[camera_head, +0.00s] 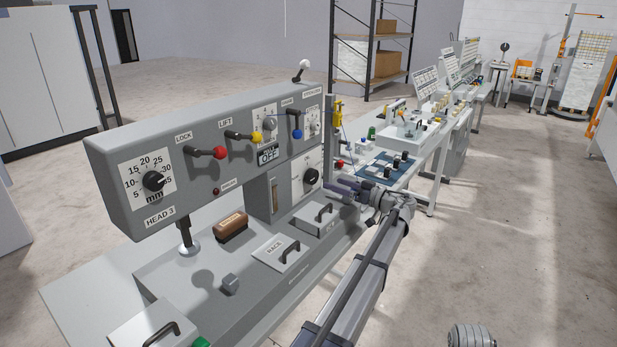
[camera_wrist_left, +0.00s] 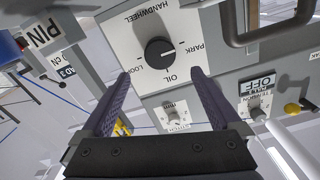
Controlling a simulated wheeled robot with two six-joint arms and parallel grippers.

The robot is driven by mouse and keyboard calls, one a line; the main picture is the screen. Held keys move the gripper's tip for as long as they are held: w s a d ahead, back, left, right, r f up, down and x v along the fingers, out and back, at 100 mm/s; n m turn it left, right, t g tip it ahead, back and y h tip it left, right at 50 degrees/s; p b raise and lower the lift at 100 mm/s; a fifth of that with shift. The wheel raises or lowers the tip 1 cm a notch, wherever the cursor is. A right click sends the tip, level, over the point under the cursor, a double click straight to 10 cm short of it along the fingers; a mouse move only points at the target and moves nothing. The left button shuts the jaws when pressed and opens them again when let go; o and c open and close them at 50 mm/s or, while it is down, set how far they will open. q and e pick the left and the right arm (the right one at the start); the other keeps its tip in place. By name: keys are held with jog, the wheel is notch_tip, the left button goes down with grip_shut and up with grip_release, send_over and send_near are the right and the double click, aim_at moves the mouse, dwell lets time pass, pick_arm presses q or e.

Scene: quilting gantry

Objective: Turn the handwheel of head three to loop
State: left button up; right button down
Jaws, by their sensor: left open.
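The head three machine (camera_head: 125,160) fills the left of the head view, with "HEAD 3" on its front. Its handwheel is a round black knob (camera_head: 311,176) on a white plate at the right column. In the wrist view the handwheel knob (camera_wrist_left: 160,52) sits on the plate marked HANDWHEEL, LOOP, OIL and PARK. Its white mark points right, roughly toward PARK. My left gripper (camera_head: 338,187) is open just right of the knob. In the wrist view the left gripper's fingers (camera_wrist_left: 161,74) lie either side of the knob, apart from it. The right gripper is not in view.
A handle labelled RACE (camera_head: 284,252) and a brown brush-like block (camera_head: 231,225) are on the bed below. Red, yellow and blue levers (camera_head: 296,134) project from the upper front. Further machine tables (camera_head: 400,150) run away behind. Floor to the right is mostly clear.

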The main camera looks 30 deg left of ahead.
aim_at(315, 176)
pick_arm(q)
jog(key=shift+w+a, duration=0.2)
jog(key=shift+a, duration=1.75)
jog(key=shift+w+a, duration=0.15)
jog(key=shift+a, duration=1.8)
jog(key=c, duration=1.4)
